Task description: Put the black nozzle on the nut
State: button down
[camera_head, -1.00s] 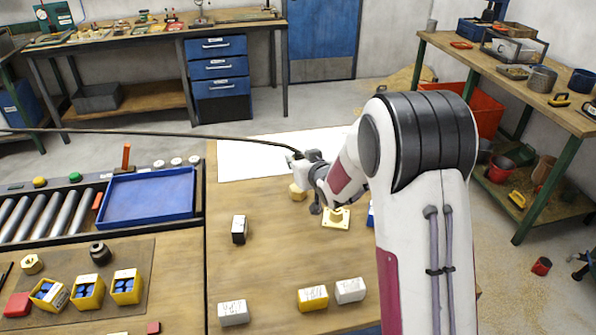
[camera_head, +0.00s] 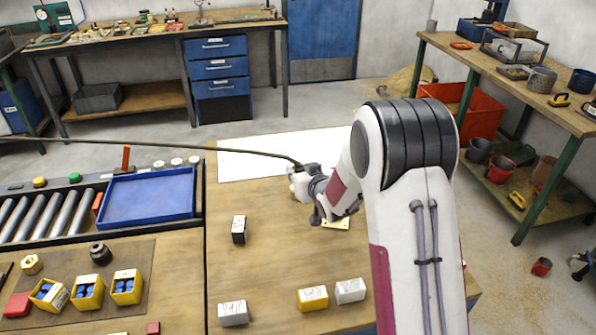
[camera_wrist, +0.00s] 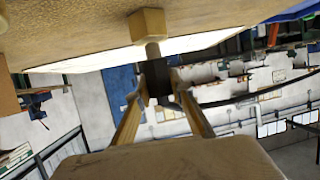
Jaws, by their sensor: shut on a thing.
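My gripper (camera_wrist: 157,84) is shut on a dark piece, which looks like the black nozzle (camera_wrist: 158,90), between its two fingertips in the wrist view. A narrower grey-brown end extends from it towards the brass hexagonal nut (camera_wrist: 148,22), which sits on the table. The two line up closely in this view; I cannot tell whether they touch. In the head view, my gripper is over the wooden table near the white sheet. Its fingertips and the held piece cannot be made out there, and my wrist largely hides the nut.
A dark block (camera_head: 239,229) and several small boxes stand on the table. At left are a blue tray (camera_head: 148,197), another brass nut (camera_head: 31,264) and a black ring-like part (camera_head: 101,253). The table's middle is clear.

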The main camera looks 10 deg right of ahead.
jog(key=shift+f, duration=0.1)
jog(key=c, duration=1.8)
grip_release()
jog(key=shift+r, duration=0.2)
jog(key=shift+v, duration=5.95)
jog(key=shift+s, duration=0.1)
